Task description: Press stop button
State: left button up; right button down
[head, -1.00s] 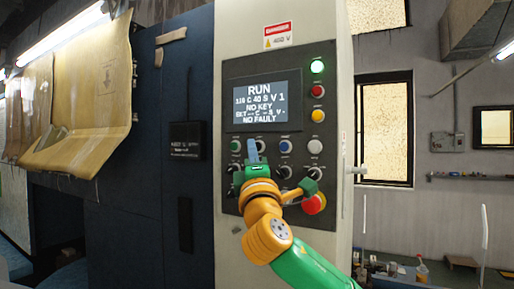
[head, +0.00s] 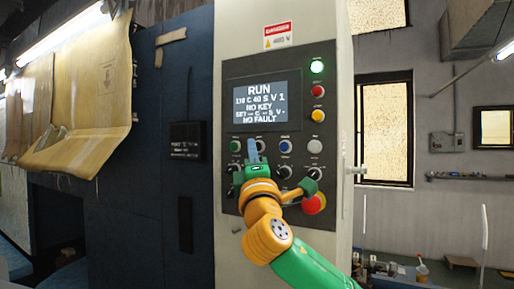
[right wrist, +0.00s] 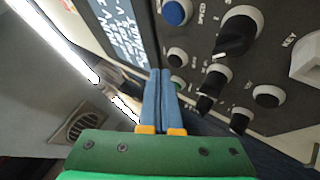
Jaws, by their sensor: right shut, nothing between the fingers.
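The control panel (head: 300,75) is on a pale cabinet; its screen (head: 259,100) reads RUN, NO KEY, NO FAULT. A button row holds a green button (head: 235,146), a black button (right wrist: 175,57), a blue button (head: 285,146) and a white button (head: 315,146). Which button is labelled stop is unreadable.
Selector knobs (right wrist: 238,32) stand out from the panel near my fingers. Green, red and yellow lamps (head: 317,90) line the panel's right side; the green one is lit. Dark blue cabinets (head: 140,200) are at left; open room lies at right.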

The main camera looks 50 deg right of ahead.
jog(key=shift+d, duration=0.1)
jog(key=shift+w+d, duration=0.15)
jog(key=shift+d, duration=0.15)
jog(key=shift+w+d, duration=0.1)
jog(key=shift+d, duration=0.3)
dwell(0.8)
dwell(0.3)
jog(key=shift+s+a, duration=0.2)
jog(key=shift+a, duration=0.5)
jog(key=a, duration=0.2)
jog(key=s+a, duration=0.1)
jog(key=a, duration=0.2)
jog(key=shift+s+b, duration=0.2)
jog(key=shift+b, duration=0.15)
jog(key=shift+d+f, duration=0.1)
dwell(0.4)
